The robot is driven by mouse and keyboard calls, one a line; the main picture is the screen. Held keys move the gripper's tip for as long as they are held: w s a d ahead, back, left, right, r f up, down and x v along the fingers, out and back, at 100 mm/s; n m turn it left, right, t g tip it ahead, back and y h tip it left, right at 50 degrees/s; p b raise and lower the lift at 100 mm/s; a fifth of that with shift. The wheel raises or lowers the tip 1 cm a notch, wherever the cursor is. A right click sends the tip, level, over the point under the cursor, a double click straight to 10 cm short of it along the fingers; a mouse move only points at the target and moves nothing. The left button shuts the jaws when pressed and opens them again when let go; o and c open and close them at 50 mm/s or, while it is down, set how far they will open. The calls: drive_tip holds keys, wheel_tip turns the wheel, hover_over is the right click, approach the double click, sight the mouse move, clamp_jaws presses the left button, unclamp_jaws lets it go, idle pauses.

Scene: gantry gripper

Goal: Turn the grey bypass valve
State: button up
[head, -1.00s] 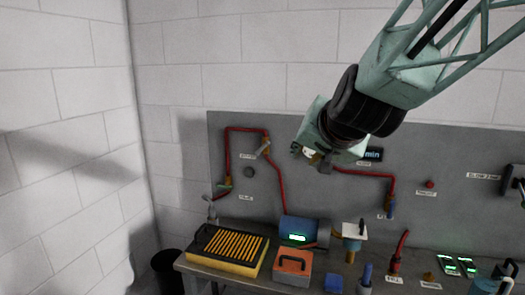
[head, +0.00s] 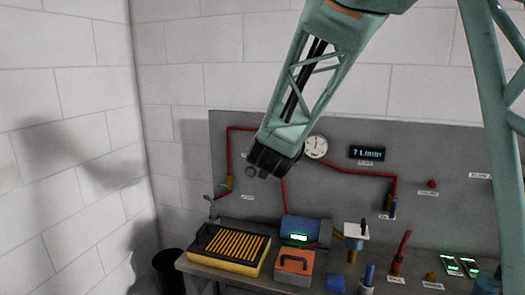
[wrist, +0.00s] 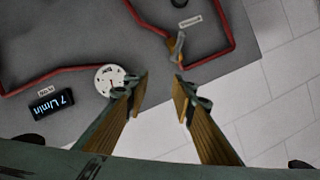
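The grey bypass valve (wrist: 178,47) shows in the wrist view as a small grey lever with a brassy lower part, on the red pipe at the upper middle. A small label beside it is too blurred to read. My gripper (wrist: 161,92) is open and empty, its two brown-padded fingers pointing toward the panel. The valve appears just beyond the fingertips, nearer the right finger, with no visible contact. In the head view my arm's dark wrist covers the valve and my fingers.
A round white gauge (head: 316,147) and a display (head: 367,153) reading 7 L/min are on the grey panel (head: 445,155). Red pipes (head: 345,171) run across it. Below, the bench carries a yellow-black ribbed box (head: 228,247), an orange case (head: 294,267) and a blue unit (head: 300,229).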

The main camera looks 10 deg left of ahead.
drive_tip(key=w+a+f+m+t+h, duration=0.1)
drive_tip(key=a+f+m+t+h, duration=0.1)
drive_tip(key=a+f, duration=0.4)
drive_tip(key=shift+w+a+f+h+b, duration=0.4)
drive_tip(key=shift+a+h, duration=0.3)
drive_tip(key=shift+a, duration=0.9)
drive_tip(key=shift+w, duration=0.1)
drive_tip(key=w+d, duration=0.2)
drive_tip(key=w, duration=1.1)
drive_tip(key=shift+w+d, duration=0.2)
drive_tip(key=shift+d, duration=0.2)
drive_tip(key=shift+c, duration=0.3)
